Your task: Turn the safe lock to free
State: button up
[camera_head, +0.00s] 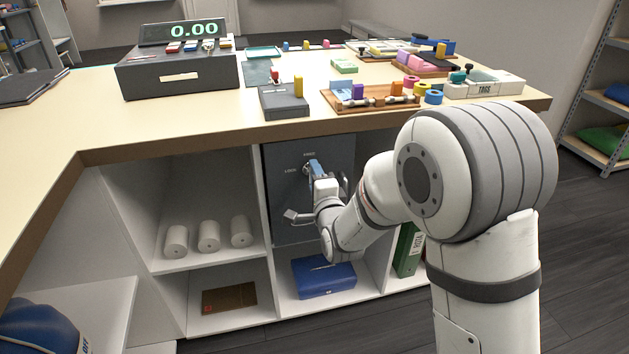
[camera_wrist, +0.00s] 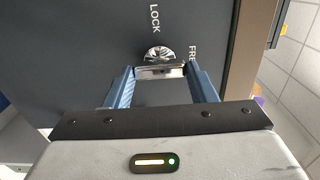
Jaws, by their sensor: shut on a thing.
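The grey safe (camera_head: 283,215) sits in the upper middle compartment under the counter. Its lock (camera_head: 306,171) shows as a small silver part on the door, partly hidden by my gripper. In the wrist view, the round silver lock (camera_wrist: 160,53) has a flat bar at its near side. The words LOCK (camera_wrist: 154,18) and FREE (camera_wrist: 193,52) are printed around it, the latter partly hidden by a finger. My gripper (camera_wrist: 160,72) has its blue fingers on both sides of the silver bar, shut on it. It also shows in the head view (camera_head: 312,168). I cannot tell exactly which word the lock points to.
The counter (camera_head: 210,118) overhangs the safe and holds a cash register (camera_head: 180,74), a grey box (camera_head: 284,103) and wooden trays. White rolls (camera_head: 208,237) stand in the left compartment. A blue box (camera_head: 323,278) lies below the safe; a green binder (camera_head: 407,250) stands right of it.

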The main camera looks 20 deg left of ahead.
jog(key=o, duration=1)
jog(key=v, duration=0.8)
jog(key=shift+w, duration=0.1)
jog(key=s+d+r+n+g+h+p, duration=0.1)
jog(key=d+r+n+g+h+p, duration=0.2)
jog(key=d+r+p, duration=0.5)
jog(key=s+d+r+n+g+h+p, duration=0.1)
jog(key=d+r+n+g+h+p, duration=0.25)
jog(key=d, duration=0.55)
jog(key=s+d+r+n+g+h+p, duration=0.1)
jog(key=s+d+r+g+p, duration=0.1)
jog(key=s+d+r+p, duration=0.2)
jog(key=s+d+r+n+g+p, duration=0.2)
jog(key=s+d+r+p, duration=0.1)
jog(key=s, duration=0.5)
jog(key=s+d+r+n+g+h+p, duration=0.1)
jog(key=s+d+r+n+g+p, duration=0.1)
jog(key=s+d+r+p, duration=0.2)
jog(key=shift+s+d+r+h+p, duration=0.15)
jog(key=shift+s+d+r+h, duration=0.1)
jog(key=shift+s+d, duration=0.45)
jog(key=shift+s+d+r+h+p, duration=0.15)
jog(key=shift+s+d+r, duration=0.1)
jog(key=shift+s+d, duration=0.4)
